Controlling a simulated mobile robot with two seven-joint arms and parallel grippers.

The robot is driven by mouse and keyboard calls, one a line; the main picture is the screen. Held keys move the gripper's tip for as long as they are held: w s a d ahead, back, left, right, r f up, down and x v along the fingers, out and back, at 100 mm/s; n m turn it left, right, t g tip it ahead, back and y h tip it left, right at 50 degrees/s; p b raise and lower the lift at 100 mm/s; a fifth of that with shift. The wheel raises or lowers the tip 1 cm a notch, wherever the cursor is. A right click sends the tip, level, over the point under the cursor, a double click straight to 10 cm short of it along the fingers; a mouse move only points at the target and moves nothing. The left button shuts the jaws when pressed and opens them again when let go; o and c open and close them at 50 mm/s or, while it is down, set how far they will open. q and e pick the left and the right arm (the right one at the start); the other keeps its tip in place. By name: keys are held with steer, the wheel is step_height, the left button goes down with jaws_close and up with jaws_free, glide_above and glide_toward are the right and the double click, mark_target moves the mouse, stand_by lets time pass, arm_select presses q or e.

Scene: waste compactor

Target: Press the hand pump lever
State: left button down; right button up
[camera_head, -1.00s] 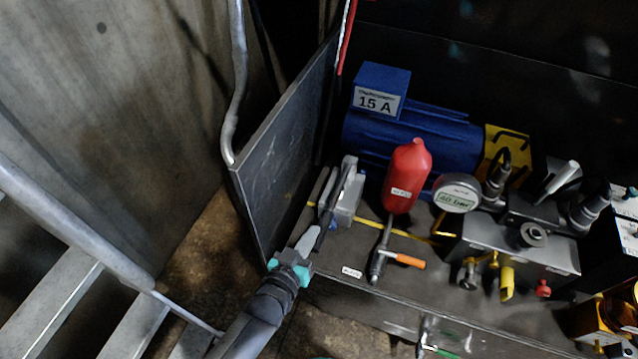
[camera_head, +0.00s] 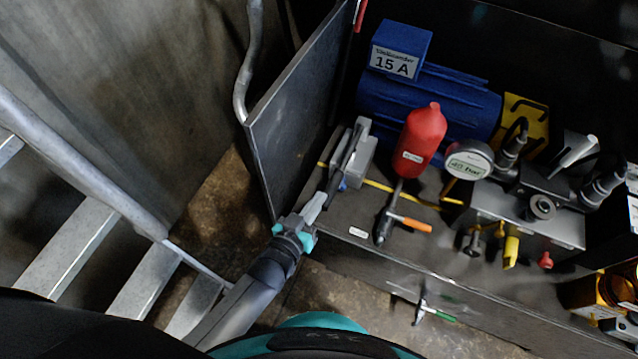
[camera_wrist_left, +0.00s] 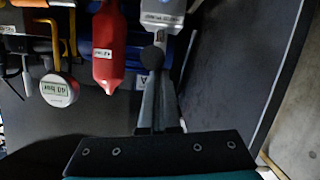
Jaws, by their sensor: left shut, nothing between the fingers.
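The hand pump is a grey block (camera_head: 359,159) near the left end of the dark cabinet shelf. Its dark lever (camera_head: 344,165) slants down toward the front left. In the left wrist view the pump body (camera_wrist_left: 163,14) is at the top, with the lever's round black knob (camera_wrist_left: 152,58) below it. My left gripper (camera_head: 321,201) is shut and empty at the lever's front end. Its fingers (camera_wrist_left: 154,85) reach up to the knob in the left wrist view; I cannot tell whether they touch it. My right gripper is not in view.
A dark side panel (camera_head: 293,120) stands just left of the pump. A red bottle (camera_head: 420,140), a handle with an orange grip (camera_head: 412,224) and a pressure gauge (camera_head: 468,162) are to the right. A blue motor (camera_head: 450,105) is behind. Metal railings (camera_head: 75,170) are at left.

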arm_select(q)
steer(key=p+v, duration=0.3)
steer(key=v, duration=0.6)
steer(key=shift+s+a+f, duration=0.25)
steer(key=shift+s+a, duration=0.05)
steer(key=shift+s, duration=0.05)
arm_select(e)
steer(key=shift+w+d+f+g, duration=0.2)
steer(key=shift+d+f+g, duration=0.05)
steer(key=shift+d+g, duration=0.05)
arm_select(q)
steer(key=shift+r+p, duration=0.15)
steer(key=shift+p, duration=0.15)
stand_by(0.7)
